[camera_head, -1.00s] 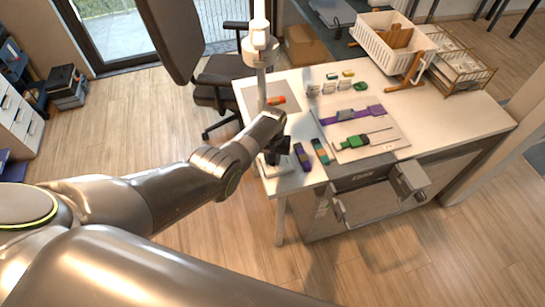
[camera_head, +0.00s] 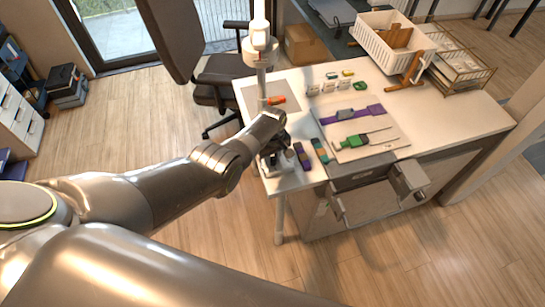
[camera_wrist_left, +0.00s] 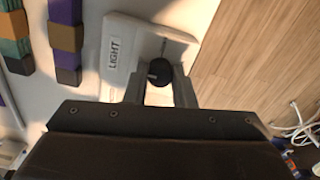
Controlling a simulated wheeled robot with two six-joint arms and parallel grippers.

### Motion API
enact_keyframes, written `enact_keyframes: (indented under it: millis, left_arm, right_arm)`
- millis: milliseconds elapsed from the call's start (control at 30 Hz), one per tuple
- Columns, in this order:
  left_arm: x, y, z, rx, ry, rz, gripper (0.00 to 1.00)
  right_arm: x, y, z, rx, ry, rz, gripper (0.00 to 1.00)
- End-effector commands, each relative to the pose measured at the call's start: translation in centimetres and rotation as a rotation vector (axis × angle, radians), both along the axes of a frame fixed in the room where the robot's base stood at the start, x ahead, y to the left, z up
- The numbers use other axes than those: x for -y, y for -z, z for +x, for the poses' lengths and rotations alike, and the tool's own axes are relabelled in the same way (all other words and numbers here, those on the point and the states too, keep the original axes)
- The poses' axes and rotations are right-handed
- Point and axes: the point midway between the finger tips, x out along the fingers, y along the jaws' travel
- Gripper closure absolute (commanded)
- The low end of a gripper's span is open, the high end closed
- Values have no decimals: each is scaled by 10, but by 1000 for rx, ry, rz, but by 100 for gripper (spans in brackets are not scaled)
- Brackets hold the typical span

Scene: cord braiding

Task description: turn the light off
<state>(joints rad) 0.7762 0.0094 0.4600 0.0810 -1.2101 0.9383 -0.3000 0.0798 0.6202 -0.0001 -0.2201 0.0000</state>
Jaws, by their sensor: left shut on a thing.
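A white box marked LIGHT (camera_wrist_left: 116,62) lies at the table's near left corner, with a round dark knob (camera_wrist_left: 159,70) on it. My left gripper (camera_wrist_left: 160,88) is over the box, its two fingers on either side of the knob and shut on it. In the head view my left gripper (camera_head: 272,155) is small and dark, and hides most of the box. A white lamp-like fixture on a post (camera_head: 260,42) stands at the table's left side; I cannot tell whether it is lit. My right gripper is not in view.
Banded cord bundles (camera_head: 303,156) lie just right of the box. A board with a green-handled tool (camera_head: 355,142) and a white basket (camera_head: 385,38) lie farther right on the table (camera_head: 440,118). An office chair (camera_head: 222,72) stands behind.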

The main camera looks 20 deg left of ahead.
Motion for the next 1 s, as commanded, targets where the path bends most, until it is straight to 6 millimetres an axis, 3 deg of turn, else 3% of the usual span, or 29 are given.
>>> enact_keyframes:
  millis: [400, 433, 567, 1000]
  left_arm:
    - [0, -1, 1, 3, -9, 0, 100]
    - [0, -1, 1, 3, -9, 0, 74]
    - [0, -1, 1, 1, -8, 0, 57]
    - [0, -9, 0, 1, -7, -1, 55]
  right_arm:
    - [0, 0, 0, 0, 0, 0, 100]
    - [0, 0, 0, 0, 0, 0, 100]
    - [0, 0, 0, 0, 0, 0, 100]
    - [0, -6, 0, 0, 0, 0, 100]
